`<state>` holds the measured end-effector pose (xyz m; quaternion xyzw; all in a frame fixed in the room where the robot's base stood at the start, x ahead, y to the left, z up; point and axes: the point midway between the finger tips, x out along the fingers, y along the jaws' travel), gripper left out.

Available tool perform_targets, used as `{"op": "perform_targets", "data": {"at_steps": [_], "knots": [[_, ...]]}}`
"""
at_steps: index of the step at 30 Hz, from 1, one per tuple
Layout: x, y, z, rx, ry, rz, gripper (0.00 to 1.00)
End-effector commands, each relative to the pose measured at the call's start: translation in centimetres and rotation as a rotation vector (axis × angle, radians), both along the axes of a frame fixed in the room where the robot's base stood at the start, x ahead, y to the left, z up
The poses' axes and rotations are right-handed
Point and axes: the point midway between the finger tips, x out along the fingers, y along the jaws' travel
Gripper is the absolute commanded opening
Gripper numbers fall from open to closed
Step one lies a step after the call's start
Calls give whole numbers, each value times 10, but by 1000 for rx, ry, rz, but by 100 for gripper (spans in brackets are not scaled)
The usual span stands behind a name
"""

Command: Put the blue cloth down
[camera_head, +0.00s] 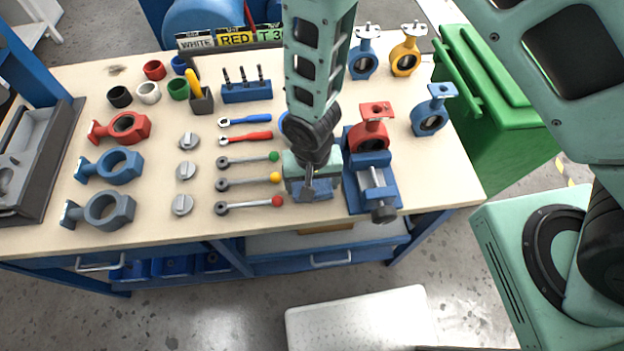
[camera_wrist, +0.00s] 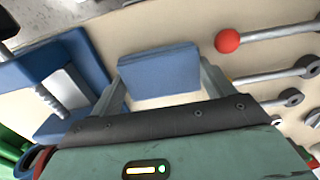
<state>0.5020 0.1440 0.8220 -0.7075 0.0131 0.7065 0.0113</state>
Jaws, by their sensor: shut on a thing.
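The blue cloth (camera_wrist: 160,72) is a folded, block-like pad between the two fingers of my gripper (camera_wrist: 165,85) in the wrist view. My gripper is shut on it. In the head view my gripper (camera_head: 311,184) is low over the front part of the workbench (camera_head: 150,226), pointing down, and partly hides the cloth (camera_head: 318,190). Whether the cloth touches the bench top I cannot tell.
A blue vise (camera_head: 389,190) holding a red valve (camera_head: 371,127) stands just right of my gripper. Levers with a red knob (camera_head: 278,201), yellow knob (camera_head: 276,177) and green knob (camera_head: 273,157) lie to its left. The bench's front edge is close.

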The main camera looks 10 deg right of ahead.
Motion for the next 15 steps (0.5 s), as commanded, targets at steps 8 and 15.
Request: {"op": "perform_targets", "data": {"at_steps": [8, 15], "knots": [[0, 0, -3, 1, -1, 0, 52], [0, 0, -6, 1, -1, 0, 100]]}}
